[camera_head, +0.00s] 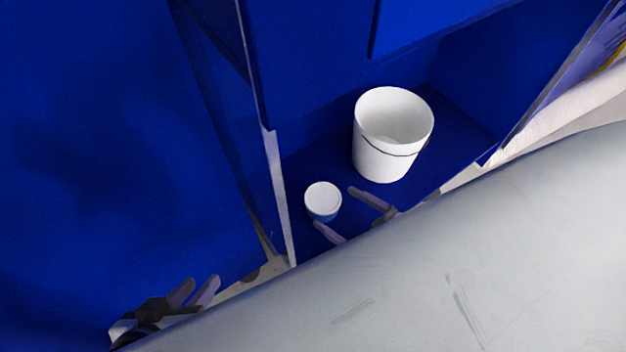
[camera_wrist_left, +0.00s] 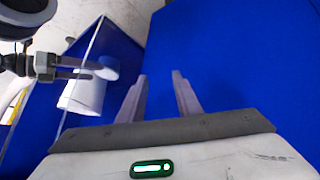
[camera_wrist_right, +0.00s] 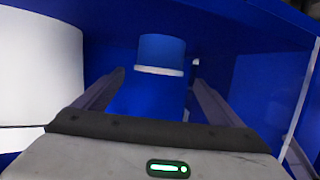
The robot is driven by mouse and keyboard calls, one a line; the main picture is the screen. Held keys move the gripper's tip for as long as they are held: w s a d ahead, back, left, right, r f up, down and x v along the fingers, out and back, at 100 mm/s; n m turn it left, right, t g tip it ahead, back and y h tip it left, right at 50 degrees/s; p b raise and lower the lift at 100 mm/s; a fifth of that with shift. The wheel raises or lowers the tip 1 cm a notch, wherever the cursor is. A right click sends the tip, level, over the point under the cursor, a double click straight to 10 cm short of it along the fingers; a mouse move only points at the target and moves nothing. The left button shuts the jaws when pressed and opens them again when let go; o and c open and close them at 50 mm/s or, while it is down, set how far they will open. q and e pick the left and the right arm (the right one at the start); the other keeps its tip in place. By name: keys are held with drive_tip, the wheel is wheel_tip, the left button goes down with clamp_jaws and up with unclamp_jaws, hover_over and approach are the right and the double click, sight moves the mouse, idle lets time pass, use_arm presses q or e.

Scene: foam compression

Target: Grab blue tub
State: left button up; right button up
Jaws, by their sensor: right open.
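The small blue tub, with a white top, (camera_head: 323,199) stands on the blue shelf floor. In the left wrist view the tub (camera_wrist_left: 106,68) is seen beside the right gripper's fingers. My left gripper (camera_head: 204,284) is open and empty, lower left, outside the compartment; its two parted fingers show in the left wrist view (camera_wrist_left: 160,76).
A large white bucket (camera_head: 385,160) with a dark handle stands in the same compartment, close right of the tub. An upright divider (camera_head: 279,205) bounds the compartment on the left. Blue walls enclose the back and right.

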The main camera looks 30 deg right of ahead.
sight(327, 201)
drive_tip(key=b+x, duration=0.2)
drive_tip(key=x, duration=0.3)
drive_tip(key=shift+d, duration=0.15)
drive_tip(key=b+x, duration=0.1)
drive_tip(key=x, duration=0.1)
drive_tip(key=b+x, duration=0.1)
drive_tip(key=x, duration=0.2)
drive_tip(key=shift+s+f+b, duration=0.15)
drive_tip(key=shift+f+b, duration=0.15)
drive_tip(key=shift+b, duration=0.05)
drive_tip(key=shift+w, duration=0.55)
use_arm(q)
drive_tip(key=d+r, duration=0.1)
drive_tip(key=w+r+t+h, duration=0.1)
drive_tip(key=d+r+h, duration=0.1)
drive_tip(key=shift+w+d+r+t, duration=0.3)
drive_tip(key=shift+w+d+r, duration=0.05)
use_arm(e)
drive_tip(key=c, duration=1.3)
